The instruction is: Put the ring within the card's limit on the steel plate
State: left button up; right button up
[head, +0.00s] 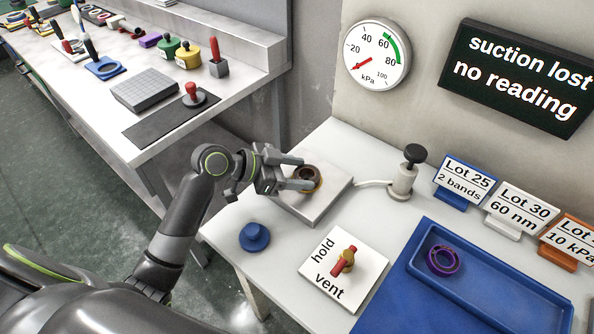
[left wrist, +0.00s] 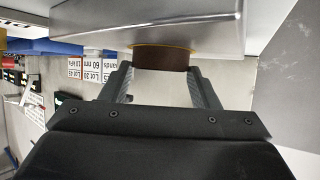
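A dark brown ring (head: 308,177) with a yellowish edge sits on a pale steel block, the plate (head: 335,198), at the near bench's back left. My left gripper (head: 304,173) has one finger on each side of the ring, and its fingers look closed onto it. In the left wrist view the ring (left wrist: 161,58) fills the gap between the fingertips, against the plate (left wrist: 185,30). A purple ring (head: 442,261) lies in the blue tray (head: 500,290). Cards read "Lot 25 2 bands" (head: 464,178), "Lot 30 60 nm" (head: 514,208) and "10 kPa" (head: 568,240). My right gripper is out of view.
A gauge (head: 377,56) points low on its kPa scale; a sign (head: 520,70) reads "suction lost no reading". A hold/vent valve (head: 345,262), a blue knobbed piece (head: 254,236) and a hand pump (head: 404,175) stand near the plate. Another bench (head: 165,140) stands left.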

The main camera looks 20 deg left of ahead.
pick_arm(q)
jog(key=o, duration=0.4)
jog(key=shift+r, duration=0.2)
jog(key=shift+v, duration=6)
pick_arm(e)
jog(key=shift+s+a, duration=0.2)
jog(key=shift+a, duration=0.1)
